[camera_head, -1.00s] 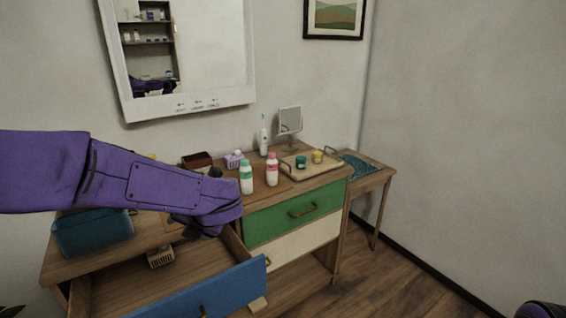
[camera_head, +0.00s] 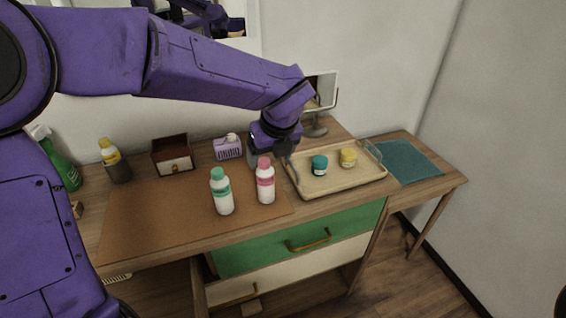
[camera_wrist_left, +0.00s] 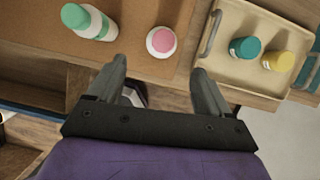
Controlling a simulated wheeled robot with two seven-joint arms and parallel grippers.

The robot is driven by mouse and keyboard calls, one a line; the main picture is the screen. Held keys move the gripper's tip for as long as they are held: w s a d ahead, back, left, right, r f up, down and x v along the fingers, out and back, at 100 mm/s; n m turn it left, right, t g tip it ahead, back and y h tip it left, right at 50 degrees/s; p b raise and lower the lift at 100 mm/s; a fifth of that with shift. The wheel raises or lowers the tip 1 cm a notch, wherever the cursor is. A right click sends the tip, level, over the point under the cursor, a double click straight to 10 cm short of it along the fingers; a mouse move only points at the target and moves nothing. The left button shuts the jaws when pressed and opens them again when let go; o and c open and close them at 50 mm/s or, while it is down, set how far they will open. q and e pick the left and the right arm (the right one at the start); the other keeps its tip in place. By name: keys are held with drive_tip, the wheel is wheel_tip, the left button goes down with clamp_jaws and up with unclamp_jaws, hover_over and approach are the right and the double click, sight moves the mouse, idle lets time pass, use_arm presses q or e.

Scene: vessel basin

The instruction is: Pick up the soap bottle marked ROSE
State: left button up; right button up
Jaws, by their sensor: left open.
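A white bottle with a pink cap and pink label (camera_head: 265,181) stands upright on the brown mat. A white bottle with a green cap and green label (camera_head: 222,192) stands to its left. The print on both labels is too small to read. My left gripper (camera_head: 270,152) is open and empty, just behind and above the pink-capped bottle. In the left wrist view the open fingers (camera_wrist_left: 160,68) point toward the pink-capped bottle (camera_wrist_left: 161,41), which lies beyond their tips, between their lines. The green-capped bottle (camera_wrist_left: 92,24) is left of the fingers.
A wooden tray (camera_head: 345,183) with a teal jar (camera_head: 320,165) and a yellow jar (camera_head: 348,158) is to the right. A mirror (camera_head: 322,92), lilac basket (camera_head: 228,149), small wooden box (camera_head: 172,155) and green spray bottle (camera_head: 58,160) stand behind or left.

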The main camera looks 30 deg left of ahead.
sight(266, 171)
use_arm(q)
drive_tip(key=shift+w+a+f+b, duration=0.15)
drive_tip(key=shift+w+f, duration=0.2)
drive_tip(key=shift+f, duration=0.2)
drive_tip(key=shift+w+f+b, duration=0.15)
drive_tip(key=shift+w+f, duration=0.15)
drive_tip(key=shift+f, duration=0.25)
drive_tip(key=shift+s+a+f, duration=0.3)
drive_tip(key=shift+a+f, duration=0.2)
drive_tip(key=shift+f, duration=0.3)
drive_tip(key=x, duration=0.2)
drive_tip(key=p+x, duration=0.1)
drive_tip(key=x, duration=0.1)
drive_tip(key=p+x, duration=0.1)
drive_tip(key=x, duration=0.1)
drive_tip(key=shift+w+a+r, duration=0.1)
drive_tip(key=shift+w+a, duration=0.05)
drive_tip(key=shift+w, duration=0.2)
drive_tip(key=shift+s, duration=0.1)
drive_tip(key=c, duration=1.2)
